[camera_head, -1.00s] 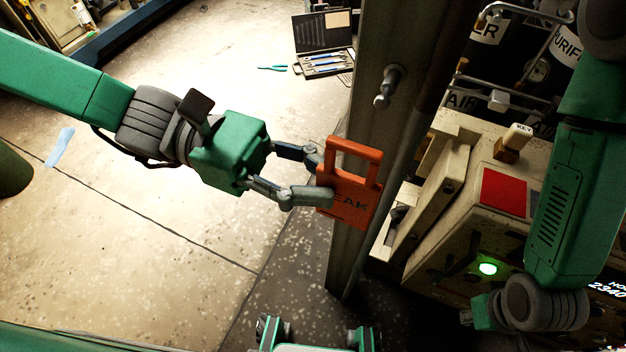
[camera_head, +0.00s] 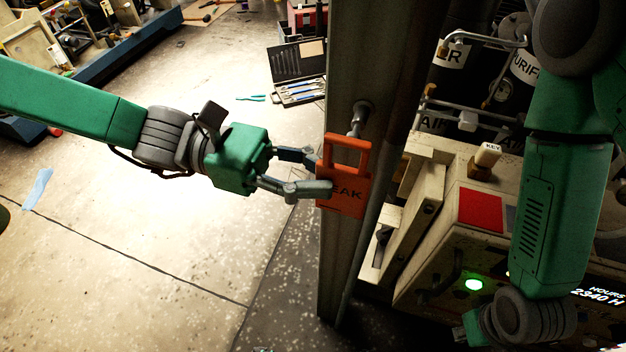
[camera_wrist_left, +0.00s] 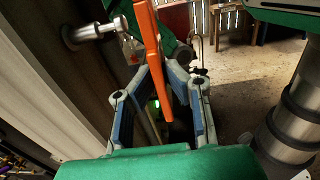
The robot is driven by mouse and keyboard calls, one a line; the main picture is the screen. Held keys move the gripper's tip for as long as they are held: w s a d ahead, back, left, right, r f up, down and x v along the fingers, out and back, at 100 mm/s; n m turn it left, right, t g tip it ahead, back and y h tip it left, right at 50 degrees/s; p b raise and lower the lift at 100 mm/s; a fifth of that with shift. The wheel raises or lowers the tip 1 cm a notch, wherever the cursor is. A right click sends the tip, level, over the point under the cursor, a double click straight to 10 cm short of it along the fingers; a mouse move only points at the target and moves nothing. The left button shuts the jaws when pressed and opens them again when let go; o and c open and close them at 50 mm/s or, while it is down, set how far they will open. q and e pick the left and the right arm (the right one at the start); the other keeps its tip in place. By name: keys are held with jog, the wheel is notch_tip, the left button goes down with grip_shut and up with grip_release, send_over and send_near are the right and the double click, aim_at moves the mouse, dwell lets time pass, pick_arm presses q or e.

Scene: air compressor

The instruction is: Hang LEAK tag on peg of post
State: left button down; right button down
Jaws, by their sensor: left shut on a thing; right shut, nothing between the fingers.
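The orange LEAK tag (camera_head: 343,192) has a wide handle loop at its top and is upright. My left gripper (camera_head: 324,174) is shut on its left side. The grey post (camera_head: 348,70) stands behind the tag, with a metal peg (camera_head: 359,115) sticking out. In the head view the peg's tip shows just above the handle's top bar. In the left wrist view the peg (camera_wrist_left: 92,33) lies left of the tag (camera_wrist_left: 151,45), with a gap between them; the loop is seen edge-on. My right gripper (camera_head: 468,328) is shut and empty at the lower right, mostly hidden by its wrist.
The compressor panel (camera_head: 470,240) with a red plate, green light and KEY block (camera_head: 487,155) stands right of the post. An open tool case (camera_head: 298,75) lies on the floor behind. The floor left of the post is mostly clear.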

aim_at(328, 161)
pick_arm(q)
jog(key=shift+w+d, duration=0.3)
jog(key=shift+w, duration=0.6)
jog(key=shift+w+d, duration=0.25)
jog(key=shift+w, duration=0.6)
jog(key=shift+p, duration=0.5)
jog(key=shift+f, duration=0.45)
jog(key=c, duration=1.6)
grip_release()
jog(key=shift+o, duration=0.2)
